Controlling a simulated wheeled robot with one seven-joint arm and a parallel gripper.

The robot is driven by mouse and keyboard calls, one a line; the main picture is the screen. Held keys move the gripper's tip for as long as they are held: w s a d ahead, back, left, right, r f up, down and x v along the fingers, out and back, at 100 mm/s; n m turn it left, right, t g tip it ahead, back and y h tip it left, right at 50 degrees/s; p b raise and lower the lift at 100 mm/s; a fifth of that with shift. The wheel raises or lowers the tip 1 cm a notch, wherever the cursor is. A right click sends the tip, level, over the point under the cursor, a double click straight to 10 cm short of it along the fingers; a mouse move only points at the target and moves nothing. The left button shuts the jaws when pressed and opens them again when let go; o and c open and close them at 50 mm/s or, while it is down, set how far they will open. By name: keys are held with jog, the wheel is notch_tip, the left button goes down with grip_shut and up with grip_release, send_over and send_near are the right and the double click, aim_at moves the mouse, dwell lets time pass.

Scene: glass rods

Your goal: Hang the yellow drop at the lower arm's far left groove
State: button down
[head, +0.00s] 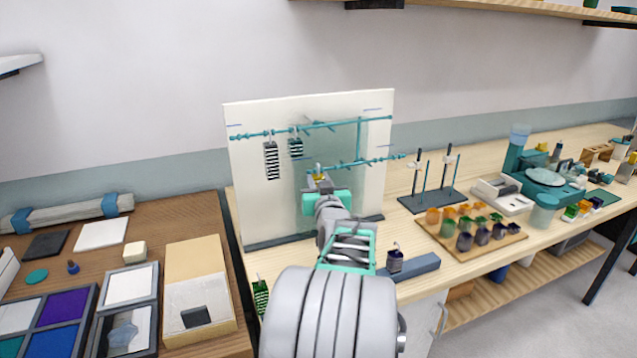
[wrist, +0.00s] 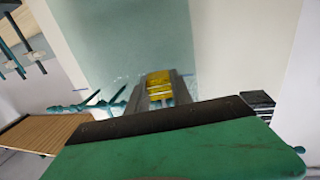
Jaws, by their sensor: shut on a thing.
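My gripper (head: 320,184) is in front of the white board, shut on the yellow drop (head: 319,176), of which only a little shows in the head view. In the wrist view the yellow drop (wrist: 158,85) sits between the fingers (wrist: 160,98). The teal lower arm (head: 372,162) runs across the board to the right, with its left end close to the drop and my gripper. It also shows in the wrist view (wrist: 90,104), left of the fingers. I cannot tell whether the drop's hook touches it; the far left groove is hidden or too small.
Two black-and-white striped drops (head: 271,160) (head: 295,148) hang from the teal upper arm (head: 345,124), left of and above my gripper. A dark drop (head: 394,259) is on a blue-grey block (head: 415,268). A rod stand (head: 432,198) stands to the right.

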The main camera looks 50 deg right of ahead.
jog(key=shift+f, duration=0.1)
dwell(0.3)
jog(key=shift+f+b, duration=0.3)
jog(key=shift+b, duration=0.3)
jog(key=shift+f, duration=0.1)
jog(key=c, duration=1.1)
grip_release()
jog(key=shift+o, duration=0.2)
jog(key=shift+s, duration=0.1)
